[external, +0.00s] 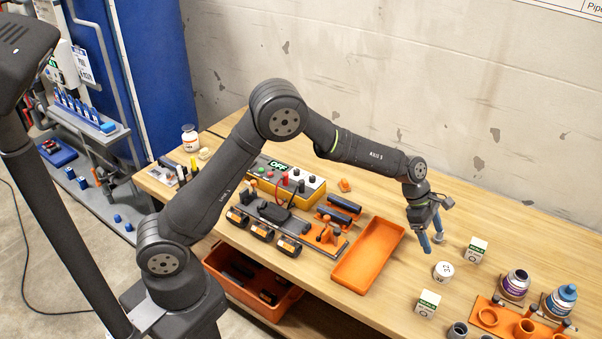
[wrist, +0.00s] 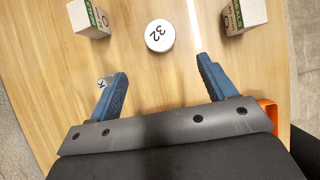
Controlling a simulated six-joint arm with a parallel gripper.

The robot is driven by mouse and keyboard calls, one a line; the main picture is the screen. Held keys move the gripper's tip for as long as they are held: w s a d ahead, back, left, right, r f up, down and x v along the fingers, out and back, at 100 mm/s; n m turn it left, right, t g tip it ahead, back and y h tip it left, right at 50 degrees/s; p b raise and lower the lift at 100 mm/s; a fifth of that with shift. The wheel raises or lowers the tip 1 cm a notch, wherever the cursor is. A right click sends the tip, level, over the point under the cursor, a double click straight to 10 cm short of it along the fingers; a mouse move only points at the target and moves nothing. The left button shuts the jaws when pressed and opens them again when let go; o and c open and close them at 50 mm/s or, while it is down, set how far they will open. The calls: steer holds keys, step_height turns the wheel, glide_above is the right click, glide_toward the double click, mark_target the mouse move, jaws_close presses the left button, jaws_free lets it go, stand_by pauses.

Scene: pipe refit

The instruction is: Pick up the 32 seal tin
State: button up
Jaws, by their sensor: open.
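The 32 seal tin (external: 442,271) is a small round white tin standing on the wooden bench. In the wrist view the tin (wrist: 160,35) shows its lid with a dark "32". My gripper (external: 432,246) is open and empty, with its blue fingers pointing down, above the bench and to the upper left of the tin. In the wrist view the gripper (wrist: 160,70) has its fingers spread wide, and the tin lies beyond the fingertips, roughly centred between them.
White-and-green boxes stand on either side of the tin, one behind (external: 475,251) and one in front (external: 427,304). An orange tray (external: 350,281) lies to the left. A purple-labelled jar (external: 515,284) and a blue-capped bottle (external: 560,301) stand at the right by an orange holder (external: 487,318).

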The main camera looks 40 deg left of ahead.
mark_target(445, 268)
steer(key=x, duration=0.7)
steer(key=shift+f, duration=0.15)
steer(key=shift+d+x, duration=0.15)
steer(key=shift+x, duration=1.25)
steer(key=shift+d+x, duration=0.15)
steer(key=shift+x, duration=1.25)
steer(key=shift+c, duration=0.5)
steer(key=c, duration=1)
